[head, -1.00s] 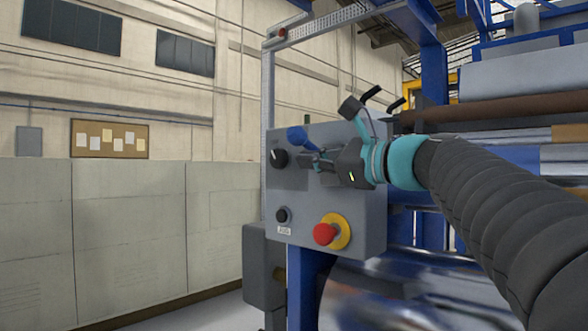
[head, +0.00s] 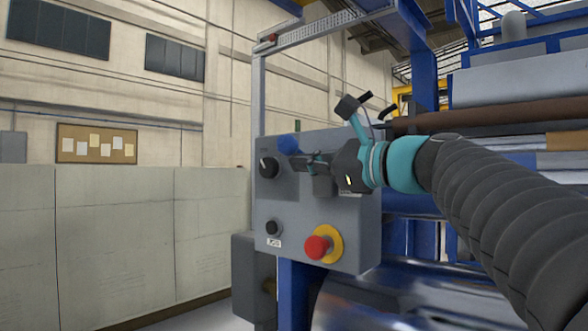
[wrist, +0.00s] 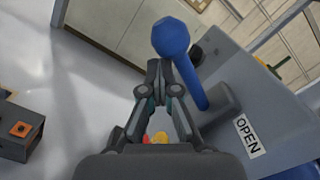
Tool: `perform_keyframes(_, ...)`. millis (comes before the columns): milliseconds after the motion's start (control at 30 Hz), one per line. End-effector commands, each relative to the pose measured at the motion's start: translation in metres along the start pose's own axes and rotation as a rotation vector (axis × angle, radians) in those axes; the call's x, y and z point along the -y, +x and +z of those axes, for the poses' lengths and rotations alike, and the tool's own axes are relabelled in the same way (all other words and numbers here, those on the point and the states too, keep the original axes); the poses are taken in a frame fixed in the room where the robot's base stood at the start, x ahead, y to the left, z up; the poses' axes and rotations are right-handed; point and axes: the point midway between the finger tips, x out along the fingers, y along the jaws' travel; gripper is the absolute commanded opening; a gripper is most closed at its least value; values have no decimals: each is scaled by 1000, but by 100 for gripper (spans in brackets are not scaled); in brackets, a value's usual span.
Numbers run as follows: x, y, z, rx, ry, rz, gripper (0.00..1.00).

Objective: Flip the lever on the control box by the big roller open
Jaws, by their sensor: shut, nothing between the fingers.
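The grey control box (head: 340,215) stands by the big roller. Its lever (head: 289,143) has a blue round knob and shows partly behind my gripper in the head view. In the wrist view the blue lever (wrist: 187,68) slants from its grey pivot up and left to the knob. An "OPEN" label (wrist: 250,137) is on the panel beside the pivot. My gripper (head: 297,161) is shut and empty in front of the panel. In the wrist view its fingertips (wrist: 160,72) are just below the knob, left of the shaft; I cannot tell if they touch it.
The box also carries a black dial (head: 268,167), a small black knob (head: 273,227) and a red button (head: 317,247) on a yellow base. The shiny roller (head: 400,300) is below right. Grey wall panels (head: 120,235) stand at left.

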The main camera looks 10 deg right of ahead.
Motion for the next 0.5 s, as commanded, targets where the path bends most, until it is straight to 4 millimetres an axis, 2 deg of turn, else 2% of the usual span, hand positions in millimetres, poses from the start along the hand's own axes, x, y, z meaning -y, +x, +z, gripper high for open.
perform_keyframes(33, -3, 0, 2, 10, -4, 3, 0)
perform_keyframes(133, -9, -3, -9, 9, -3, 3, 0)
perform_keyframes(300, -23, -10, -39, 5, 2, 3, 0)
perform_keyframes(500, -18, -43, -34, 2, 0, -1, 0)
